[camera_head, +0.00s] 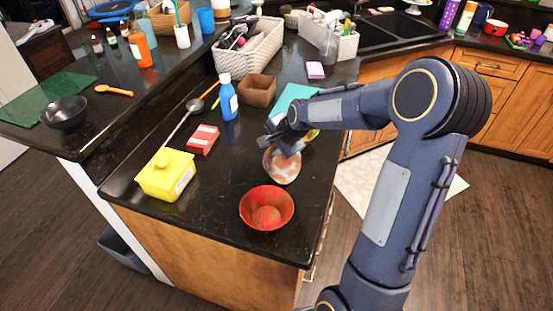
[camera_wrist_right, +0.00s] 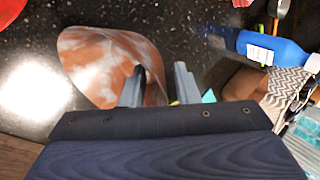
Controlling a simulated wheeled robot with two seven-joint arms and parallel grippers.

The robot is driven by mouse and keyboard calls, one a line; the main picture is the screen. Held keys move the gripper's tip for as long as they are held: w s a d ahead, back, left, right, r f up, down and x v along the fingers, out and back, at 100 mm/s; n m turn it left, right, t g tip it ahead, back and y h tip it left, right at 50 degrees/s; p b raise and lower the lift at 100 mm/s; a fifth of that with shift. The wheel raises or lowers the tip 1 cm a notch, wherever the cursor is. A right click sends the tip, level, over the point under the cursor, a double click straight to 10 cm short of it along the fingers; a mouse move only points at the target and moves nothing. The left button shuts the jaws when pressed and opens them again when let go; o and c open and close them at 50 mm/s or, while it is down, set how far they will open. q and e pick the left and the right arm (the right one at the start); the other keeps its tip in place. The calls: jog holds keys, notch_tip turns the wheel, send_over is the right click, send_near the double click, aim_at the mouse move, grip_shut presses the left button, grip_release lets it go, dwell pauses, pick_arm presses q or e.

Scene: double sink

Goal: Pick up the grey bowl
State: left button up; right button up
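A brown and white mottled bowl (camera_head: 281,168) sits on the black counter beneath my right gripper (camera_head: 284,145). In the right wrist view, this mottled bowl (camera_wrist_right: 95,60) lies at the left. My right gripper's fingers (camera_wrist_right: 158,84) are apart there, one over the bowl's inside and the other beyond its rim. I cannot tell whether either finger touches it. The right gripper is far from the dark grey bowl. My left gripper is not in view.
A red bowl (camera_head: 266,208) stands near the counter's front. A yellow tub (camera_head: 167,175), a red box (camera_head: 203,140), a blue bottle (camera_head: 228,98) and a brown box (camera_head: 257,91) stand left of and behind my gripper. A ladle (camera_head: 193,106) lies beside the raised ledge.

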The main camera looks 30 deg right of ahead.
jog(key=shift+a, duration=0.1)
grip_shut()
dwell(0.4)
